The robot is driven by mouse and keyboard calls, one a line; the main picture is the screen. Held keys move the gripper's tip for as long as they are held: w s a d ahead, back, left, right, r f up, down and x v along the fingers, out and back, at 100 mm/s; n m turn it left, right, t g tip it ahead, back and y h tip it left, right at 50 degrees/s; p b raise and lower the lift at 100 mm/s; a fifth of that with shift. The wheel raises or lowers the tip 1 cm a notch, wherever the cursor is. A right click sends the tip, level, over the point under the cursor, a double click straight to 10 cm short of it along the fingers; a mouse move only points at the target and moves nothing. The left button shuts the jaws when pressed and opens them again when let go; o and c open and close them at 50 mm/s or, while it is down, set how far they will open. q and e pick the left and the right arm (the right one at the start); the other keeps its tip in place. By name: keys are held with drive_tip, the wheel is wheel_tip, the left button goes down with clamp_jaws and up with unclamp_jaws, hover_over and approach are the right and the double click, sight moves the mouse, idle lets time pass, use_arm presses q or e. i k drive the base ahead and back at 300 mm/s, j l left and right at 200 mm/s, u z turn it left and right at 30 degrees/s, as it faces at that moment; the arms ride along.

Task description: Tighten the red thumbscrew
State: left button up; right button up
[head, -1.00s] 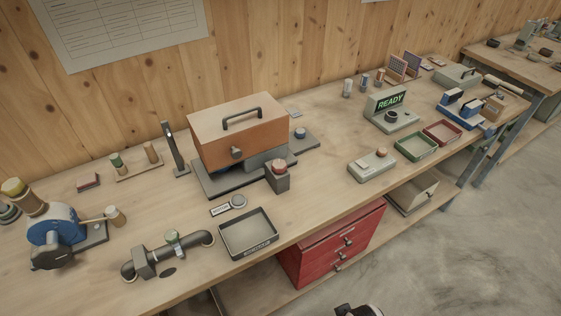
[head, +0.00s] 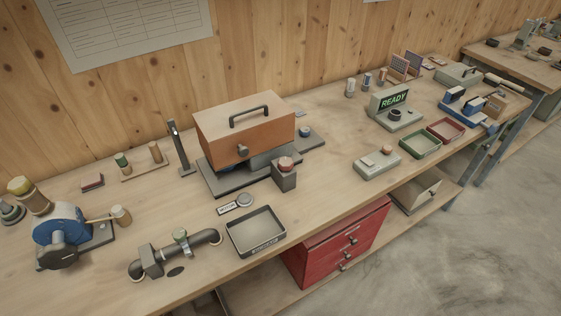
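I cannot make out a red thumbscrew for certain. A red round knob (head: 286,162) tops a small grey block (head: 285,180) at the front right of the orange-brown box machine. The machine's housing (head: 245,130) has a black handle on top and a grey knob (head: 242,150) on its front; it stands on a dark base plate. Any small screw on the blue cranked device (head: 62,225) at the left is too small to tell. Neither of my grippers is in view.
An empty grey tray (head: 256,232) lies near the bench's front edge, beside a dark curved pipe (head: 175,252) with a green fitting. A READY display (head: 394,102), green tray (head: 420,145) and red tray (head: 446,130) stand to the right. Bare bench lies between the block and the grey box (head: 377,166).

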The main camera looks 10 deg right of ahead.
sight(285, 164)
drive_tip(key=k+j, duration=0.1)
drive_tip(key=j, duration=0.55)
drive_tip(key=k+j, duration=0.1)
drive_tip(key=j, duration=0.55)
drive_tip(key=k+j+u, duration=0.1)
drive_tip(key=j, duration=0.55)
